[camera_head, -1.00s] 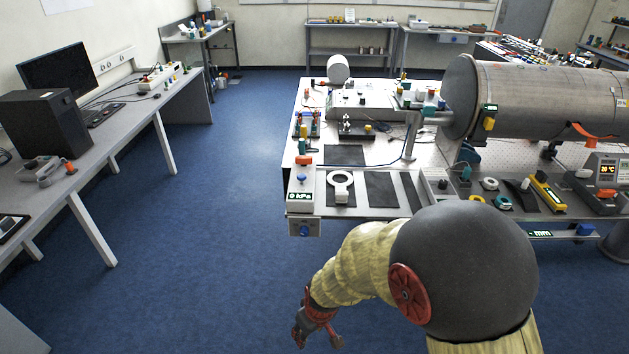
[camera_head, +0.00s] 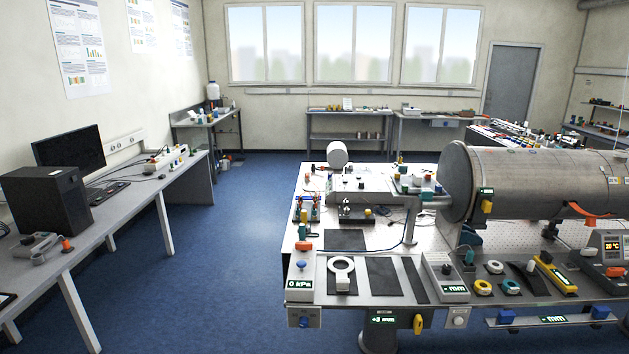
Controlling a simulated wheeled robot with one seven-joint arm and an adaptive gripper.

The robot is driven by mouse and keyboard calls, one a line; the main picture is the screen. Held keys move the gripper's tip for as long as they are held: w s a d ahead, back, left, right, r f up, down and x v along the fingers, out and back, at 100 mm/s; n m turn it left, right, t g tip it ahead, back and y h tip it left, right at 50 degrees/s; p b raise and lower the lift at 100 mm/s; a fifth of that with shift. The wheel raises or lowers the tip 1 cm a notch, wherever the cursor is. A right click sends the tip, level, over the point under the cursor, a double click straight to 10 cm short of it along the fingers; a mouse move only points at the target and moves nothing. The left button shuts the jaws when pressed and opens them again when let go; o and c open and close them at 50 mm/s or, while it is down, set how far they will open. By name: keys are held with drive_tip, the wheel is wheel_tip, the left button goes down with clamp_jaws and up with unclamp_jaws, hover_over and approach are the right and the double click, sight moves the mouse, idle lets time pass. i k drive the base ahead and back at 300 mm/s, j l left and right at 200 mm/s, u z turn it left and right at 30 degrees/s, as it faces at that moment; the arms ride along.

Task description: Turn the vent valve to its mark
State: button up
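The pipe test table (camera_head: 375,210) fills the right half of the view. At its front left corner stands a box with a "0 kPa" display (camera_head: 300,284) and a blue knob (camera_head: 301,265) on top. Below it, on the table's front edge, is a small grey box with another blue knob (camera_head: 304,321). I cannot tell which of these is the vent valve, and no mark is readable at this size. My gripper and arm are not in view.
A large grey pipe (camera_head: 540,183) lies along the table's right side. A "+3 mm" box (camera_head: 383,320) with a yellow handle (camera_head: 418,324) is below the front edge. A desk (camera_head: 120,240) with a computer stands left. Blue floor (camera_head: 230,255) lies free between.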

sight(304, 246)
drive_tip(key=i+j, duration=0.1)
drive_tip(key=i, duration=0.45)
drive_tip(key=i+j, duration=0.1)
drive_tip(key=i, duration=0.5)
drive_tip(key=i+j, duration=0.1)
drive_tip(key=i, duration=0.45)
